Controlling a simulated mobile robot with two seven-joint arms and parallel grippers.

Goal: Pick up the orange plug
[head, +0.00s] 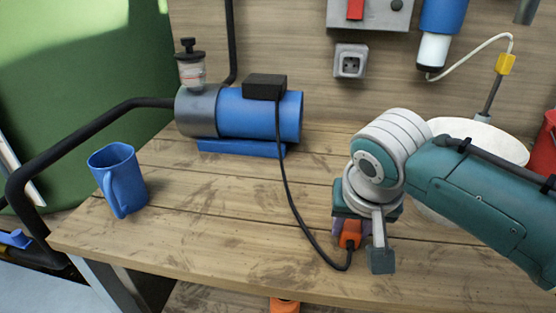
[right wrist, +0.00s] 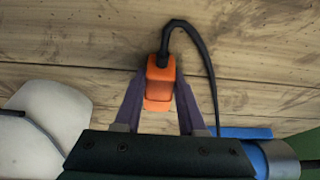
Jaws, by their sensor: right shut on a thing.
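The orange plug (head: 350,234) is near the front of the wooden table, with a black cord running from it to the blue pump (head: 262,113). My right gripper (head: 358,230) is shut on the plug. In the right wrist view the plug (right wrist: 160,82) sits between the two purple fingers of the gripper (right wrist: 160,100), its cord leaving from the top end. I cannot tell whether the plug touches the table. My left gripper is not in view.
A blue mug (head: 119,180) stands at the table's left. A wall socket (head: 350,61) is on the back panel, under a grey box with a red switch (head: 355,9). A white bucket (head: 485,140) stands behind my right arm. The middle of the wooden table (head: 215,215) is clear.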

